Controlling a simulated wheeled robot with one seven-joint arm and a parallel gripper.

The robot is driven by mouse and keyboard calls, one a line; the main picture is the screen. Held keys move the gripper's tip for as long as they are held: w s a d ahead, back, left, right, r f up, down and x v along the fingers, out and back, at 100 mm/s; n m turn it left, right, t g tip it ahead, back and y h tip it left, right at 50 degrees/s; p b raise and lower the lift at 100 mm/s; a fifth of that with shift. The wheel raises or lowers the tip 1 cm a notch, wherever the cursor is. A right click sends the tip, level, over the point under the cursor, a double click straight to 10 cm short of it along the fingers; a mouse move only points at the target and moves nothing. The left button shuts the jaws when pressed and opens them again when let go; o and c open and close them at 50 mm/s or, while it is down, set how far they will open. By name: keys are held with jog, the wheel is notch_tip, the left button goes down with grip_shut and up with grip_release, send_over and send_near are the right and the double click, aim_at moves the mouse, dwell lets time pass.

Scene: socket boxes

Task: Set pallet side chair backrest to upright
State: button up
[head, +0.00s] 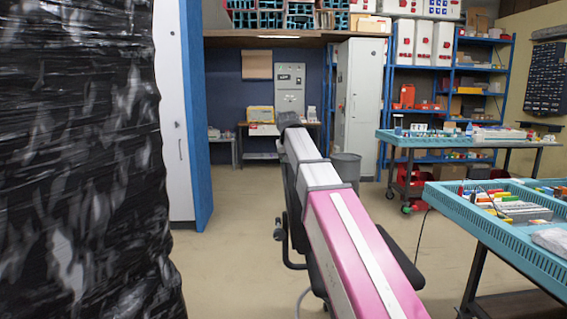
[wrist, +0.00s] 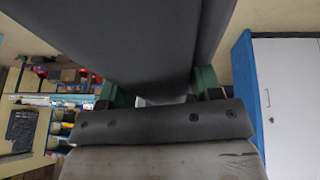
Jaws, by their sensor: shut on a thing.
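The chair is largely hidden behind my pink and white arm in the head view. Its dark seat (head: 402,258) shows right of the arm and a black armrest (head: 286,252) to the left. The dark grey backrest (wrist: 135,40) fills the upper middle of the wrist view and passes between the fingers of my gripper (wrist: 160,88). My gripper is shut on the backrest. In the head view the dark end of my arm, with the gripper (head: 288,120), is at the far end. The backrest's exact tilt cannot be told.
A pallet load in black wrap (head: 80,170) stands close on the left, with a white and blue cabinet (head: 180,120) behind it. A teal-topped workbench (head: 485,225) stands close on the right. A grey bin (head: 346,168) is beyond the arm. Open floor lies left of the chair.

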jog(key=shift+o, duration=0.4)
jog(key=shift+d+f, duration=0.15)
jog(key=shift+d, duration=0.6)
jog(key=shift+d+f, duration=0.15)
jog(key=shift+d, duration=0.6)
jog(key=o, duration=1.2)
jog(key=shift+d, duration=0.1)
jog(key=shift+s+r, duration=0.15)
jog(key=shift+r, duration=0.3)
jog(key=v, duration=1)
jog(key=shift+d, duration=0.1)
